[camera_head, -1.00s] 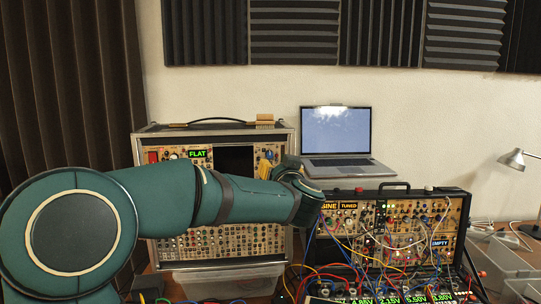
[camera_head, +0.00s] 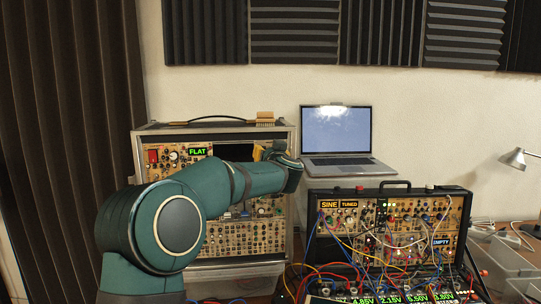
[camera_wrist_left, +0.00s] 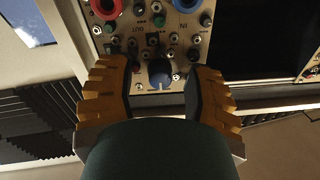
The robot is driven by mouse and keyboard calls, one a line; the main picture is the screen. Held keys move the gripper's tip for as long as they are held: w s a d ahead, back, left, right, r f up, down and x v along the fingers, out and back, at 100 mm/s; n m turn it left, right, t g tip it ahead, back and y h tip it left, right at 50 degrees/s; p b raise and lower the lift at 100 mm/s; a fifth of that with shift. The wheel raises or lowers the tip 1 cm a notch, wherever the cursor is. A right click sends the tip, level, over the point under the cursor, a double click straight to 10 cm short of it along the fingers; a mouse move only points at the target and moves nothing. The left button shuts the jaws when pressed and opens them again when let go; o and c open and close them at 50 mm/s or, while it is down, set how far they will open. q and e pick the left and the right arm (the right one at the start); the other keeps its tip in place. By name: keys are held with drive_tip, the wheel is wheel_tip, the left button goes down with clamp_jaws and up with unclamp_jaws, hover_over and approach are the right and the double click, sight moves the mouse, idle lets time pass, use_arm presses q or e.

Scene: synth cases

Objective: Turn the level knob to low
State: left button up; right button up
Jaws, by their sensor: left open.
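My left gripper (camera_head: 262,152) is at the upper right of the tall synth case (camera_head: 290,185) in the head view. Its yellow finger shows there, partly hidden by my wrist. In the left wrist view the gripper (camera_wrist_left: 157,82) is open, with one finger on each side of a dark blue-grey knob (camera_wrist_left: 160,72) with a pale pointer. Whether the fingers touch the knob is unclear; gaps seem to show. The panel's small lettering is too blurred to confirm this is the level knob. My right gripper is not in view.
A red knob (camera_wrist_left: 106,6) and a blue knob (camera_wrist_left: 186,3) sit close above in the left wrist view. A laptop (camera_head: 337,135) stands right of the tall case. A lower synth case (camera_head: 466,205) with many patch cables is at the right.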

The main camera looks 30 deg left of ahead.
use_arm(q)
clamp_jaws()
